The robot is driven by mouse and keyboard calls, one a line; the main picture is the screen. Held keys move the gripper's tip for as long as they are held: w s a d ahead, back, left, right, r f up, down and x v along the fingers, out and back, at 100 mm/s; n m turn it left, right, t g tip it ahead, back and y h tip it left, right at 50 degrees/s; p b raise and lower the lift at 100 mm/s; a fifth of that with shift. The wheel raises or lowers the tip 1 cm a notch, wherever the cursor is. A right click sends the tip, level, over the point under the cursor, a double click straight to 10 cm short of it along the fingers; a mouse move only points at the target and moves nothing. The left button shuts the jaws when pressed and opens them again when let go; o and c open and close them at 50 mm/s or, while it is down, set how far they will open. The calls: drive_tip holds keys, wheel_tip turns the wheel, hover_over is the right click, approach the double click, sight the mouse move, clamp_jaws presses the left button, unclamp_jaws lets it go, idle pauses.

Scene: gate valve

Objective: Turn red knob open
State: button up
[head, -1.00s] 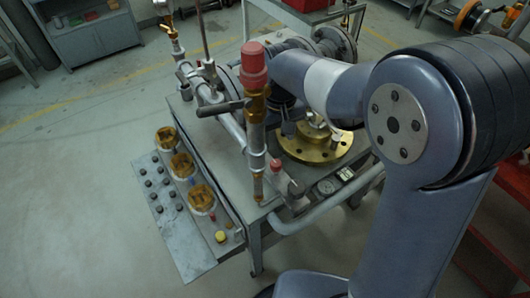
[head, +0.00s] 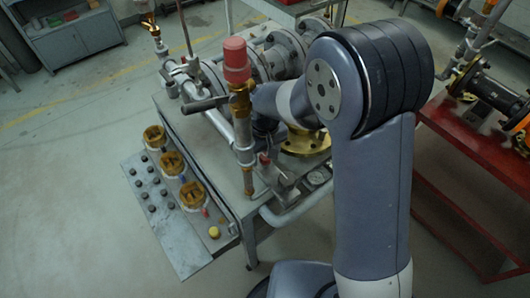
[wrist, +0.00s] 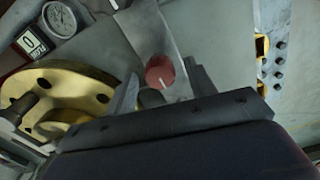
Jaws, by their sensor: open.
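The red knob (wrist: 160,72) is small and round with a pale mark line on its face. In the wrist view it lies between the two finger tips of my gripper (wrist: 160,74), which is open. The fingers stand on either side of it; I cannot tell whether either touches. In the head view the red knob (head: 264,159) sits on the near part of the grey bench, just right of an upright pipe. My gripper is mostly hidden there behind that pipe and my arm.
The upright pipe with a large red cap (head: 236,60) and lever stands close to my arm. A brass flange (head: 304,143) is beside the knob; a round gauge (wrist: 60,19) is near. A panel with black buttons (head: 165,190) is left; a red table (head: 470,150) is right.

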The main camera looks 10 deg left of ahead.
drive_tip(key=c, duration=1)
drive_tip(key=shift+o, duration=0.2)
drive_tip(key=n+b, duration=0.1)
drive_tip(key=n, duration=0.8)
drive_tip(key=shift+b, duration=0.35)
drive_tip(key=n, duration=0.4)
drive_tip(key=shift+n, duration=0.3)
drive_tip(key=shift+n+b, duration=0.4)
drive_tip(key=shift+n, duration=1.7)
drive_tip(key=shift+r, duration=0.1)
